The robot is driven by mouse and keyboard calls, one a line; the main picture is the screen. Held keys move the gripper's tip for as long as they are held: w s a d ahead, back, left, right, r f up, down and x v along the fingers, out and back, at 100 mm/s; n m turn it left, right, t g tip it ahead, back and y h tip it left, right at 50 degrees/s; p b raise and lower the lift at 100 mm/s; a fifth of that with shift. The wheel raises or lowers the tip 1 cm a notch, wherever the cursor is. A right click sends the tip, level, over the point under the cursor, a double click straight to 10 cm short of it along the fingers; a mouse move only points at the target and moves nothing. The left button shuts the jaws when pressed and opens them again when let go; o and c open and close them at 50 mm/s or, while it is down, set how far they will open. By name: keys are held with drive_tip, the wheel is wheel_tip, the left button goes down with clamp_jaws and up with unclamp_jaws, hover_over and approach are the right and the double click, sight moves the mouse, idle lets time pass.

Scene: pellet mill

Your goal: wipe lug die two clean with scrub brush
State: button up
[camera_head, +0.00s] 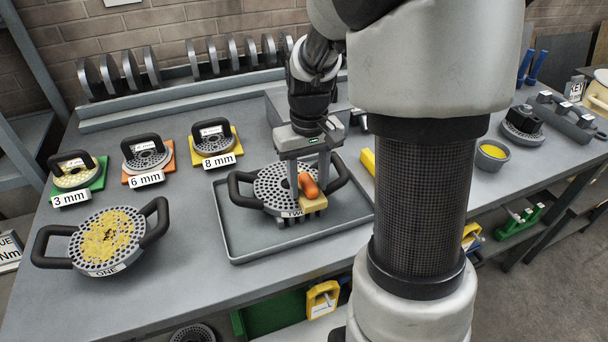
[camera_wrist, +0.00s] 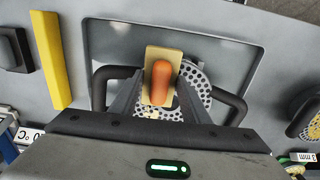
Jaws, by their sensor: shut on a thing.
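Lug die two (camera_head: 273,186), a grey perforated disc with two black loop handles and a label reading "TWO", sits in a grey tray (camera_head: 240,252). My gripper (camera_head: 306,190) is over the die's right part, shut on the scrub brush (camera_head: 313,204). The brush has an orange handle and a tan block. It is at the die's front right, and I cannot tell whether its underside touches the die. In the wrist view the brush (camera_wrist: 161,82) lies between the fingers, and the die (camera_wrist: 196,88) shows behind it. The visible holes look mostly clear; the brush and fingers hide part of the face.
Lug die one (camera_head: 106,240), covered in yellow material, lies left of the tray. Small dies on green (camera_head: 98,178), orange (camera_head: 167,150) and yellow (camera_head: 234,132) plates stand behind. A yellow bar (camera_head: 368,161) and a grey bowl (camera_head: 491,155) are to the right.

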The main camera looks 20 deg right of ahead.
drive_tip(key=shift+s, duration=0.3)
drive_tip(key=shift+w, duration=1.45)
drive_tip(key=shift+w+p, duration=0.7)
drive_tip(key=shift+w, duration=1.5)
drive_tip(key=shift+s+b, duration=0.45)
drive_tip(key=shift+s, duration=1.8)
